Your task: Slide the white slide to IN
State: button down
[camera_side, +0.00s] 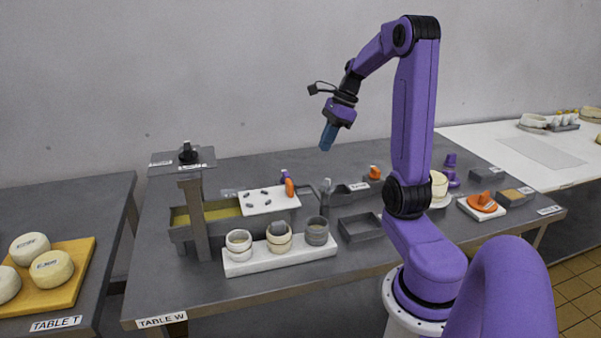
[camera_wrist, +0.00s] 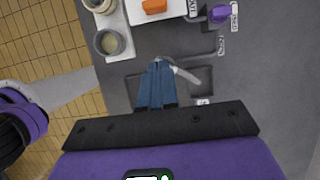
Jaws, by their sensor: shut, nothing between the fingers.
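A white plate (camera_side: 268,202) with several dark slots and an upright orange handle (camera_side: 290,187) lies across the right part of a grey trough; it looks like the white slide. In the wrist view its orange handle (camera_wrist: 154,6) shows at the top edge, with a bit of the white plate (camera_wrist: 142,17) around it. I can read no IN label. My gripper (camera_side: 327,140) is shut and empty, high above the table and behind and right of the plate. In the wrist view its blue fingers (camera_wrist: 157,72) are together, above a shallow grey tray, clear of the plate.
A white rack (camera_side: 240,268) with several cups stands in front of the trough. A grey post (camera_side: 193,215) with a top plate rises at the trough's left. A shallow grey tray (camera_side: 345,236) lies right of the rack. An orange knob on a white base (camera_side: 468,207) is farther right.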

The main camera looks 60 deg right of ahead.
jog(key=w+a+f, duration=0.5)
jog(key=f, duration=0.3)
jog(key=shift+a+f, duration=0.15)
jog(key=shift+f, duration=0.1)
jog(key=shift+w+a, duration=0.1)
jog(key=shift+w, duration=0.1)
send_over(241, 203)
dwell(0.5)
